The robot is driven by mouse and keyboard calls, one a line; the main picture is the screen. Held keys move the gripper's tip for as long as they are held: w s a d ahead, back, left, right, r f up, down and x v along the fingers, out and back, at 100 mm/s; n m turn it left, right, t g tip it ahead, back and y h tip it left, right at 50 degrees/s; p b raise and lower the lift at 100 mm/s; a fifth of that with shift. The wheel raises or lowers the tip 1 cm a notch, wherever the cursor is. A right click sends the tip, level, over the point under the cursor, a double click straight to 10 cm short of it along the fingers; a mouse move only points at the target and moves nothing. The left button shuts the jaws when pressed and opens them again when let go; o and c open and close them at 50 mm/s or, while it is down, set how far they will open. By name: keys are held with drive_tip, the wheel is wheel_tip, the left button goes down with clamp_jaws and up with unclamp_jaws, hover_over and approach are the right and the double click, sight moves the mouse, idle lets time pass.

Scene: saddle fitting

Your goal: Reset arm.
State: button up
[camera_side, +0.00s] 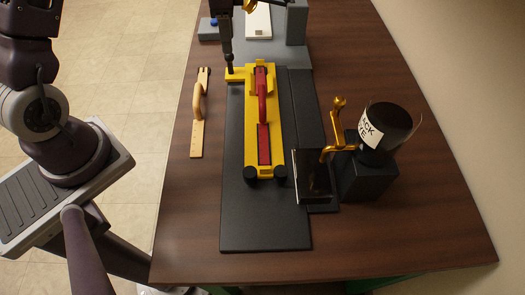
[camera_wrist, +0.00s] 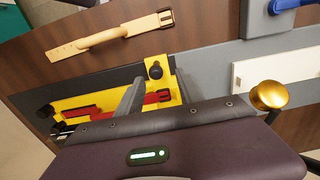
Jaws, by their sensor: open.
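My gripper (camera_wrist: 159,70) shows in the wrist view as two dark fingers, apart, with no object clearly held. A black round knob (camera_wrist: 155,70) on the yellow fixture shows between the fingertips; I cannot tell how far below them it is. The yellow fixture (camera_side: 249,100) holds a red strap (camera_side: 263,140) and lies on a black mat. In the side view, a dark upright rod (camera_side: 227,50) stands over the fixture's far left corner.
A black dye bottle (camera_side: 380,125) on a dark block (camera_side: 365,178) stands right, beside a gold lever (camera_side: 338,125). A grey stand (camera_side: 296,25) is at the back. The near tabletop is clear.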

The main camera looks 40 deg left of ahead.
drive_tip(key=s+d+r+n+t, duration=0.1)
drive_tip(key=s+d+r+n, duration=0.15)
drive_tip(key=s+r, duration=0.4)
drive_tip(key=s+d+r+n+t, duration=0.2)
drive_tip(key=s+d+r, duration=0.25)
drive_tip(key=r, duration=0.35)
drive_tip(key=s+d+n+t, duration=0.1)
drive_tip(key=s+n, duration=0.1)
drive_tip(key=s, duration=0.6)
drive_tip(key=s+d+r+n+t, duration=0.1)
drive_tip(key=s+n, duration=0.1)
drive_tip(key=s, duration=0.6)
drive_tip(key=shift+d+r+t, duration=0.25)
drive_tip(key=shift+r+t, duration=0.05)
drive_tip(key=shift+n, duration=0.25)
